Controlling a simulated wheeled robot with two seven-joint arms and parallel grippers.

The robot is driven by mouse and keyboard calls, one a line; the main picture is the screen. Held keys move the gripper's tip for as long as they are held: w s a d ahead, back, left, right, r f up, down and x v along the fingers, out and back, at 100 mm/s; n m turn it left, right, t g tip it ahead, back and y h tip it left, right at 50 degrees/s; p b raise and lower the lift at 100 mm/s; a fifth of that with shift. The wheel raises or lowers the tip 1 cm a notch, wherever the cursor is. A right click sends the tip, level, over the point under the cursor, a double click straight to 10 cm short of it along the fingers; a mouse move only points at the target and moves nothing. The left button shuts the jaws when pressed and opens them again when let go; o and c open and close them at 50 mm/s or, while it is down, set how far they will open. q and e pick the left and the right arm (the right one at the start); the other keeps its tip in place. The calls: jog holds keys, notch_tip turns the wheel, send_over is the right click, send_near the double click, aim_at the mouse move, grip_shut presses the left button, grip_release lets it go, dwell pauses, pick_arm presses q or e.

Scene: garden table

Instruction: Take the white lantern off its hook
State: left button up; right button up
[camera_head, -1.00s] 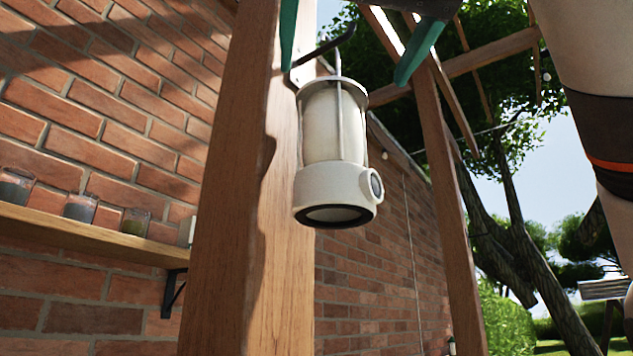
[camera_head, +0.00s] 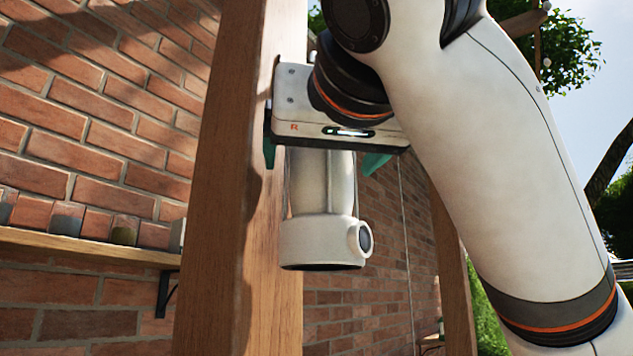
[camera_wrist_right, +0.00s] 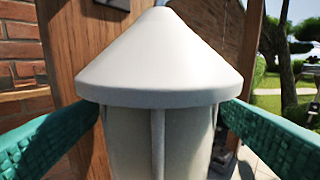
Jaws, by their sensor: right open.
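The white lantern (camera_head: 322,238) hangs upright beside the wooden post (camera_head: 238,200), with its round base and side knob in clear view. My right gripper (camera_head: 320,162) is in front of the lantern's upper part, and its body hides the lantern's top and the hook. The teal fingers are open, one on each side of the lantern. In the right wrist view the lantern's conical cap (camera_wrist_right: 160,62) fills the middle, with the open fingers of the right gripper (camera_wrist_right: 158,112) to its left and right. I cannot tell whether either finger touches it. My left gripper is not in view.
A brick wall (camera_head: 100,110) runs behind on the left. Another wooden post (camera_head: 450,270) stands to the right. The space below the lantern is clear.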

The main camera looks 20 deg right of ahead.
jog(key=shift+s, duration=0.1)
jog(key=shift+s+a, duration=0.1)
jog(key=shift+s, duration=0.05)
jog(key=c, duration=0.6)
jog(key=shift+r, duration=0.1)
jog(key=c, duration=0.8)
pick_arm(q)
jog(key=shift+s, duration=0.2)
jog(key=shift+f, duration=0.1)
pick_arm(e)
jog(key=shift+r, duration=0.1)
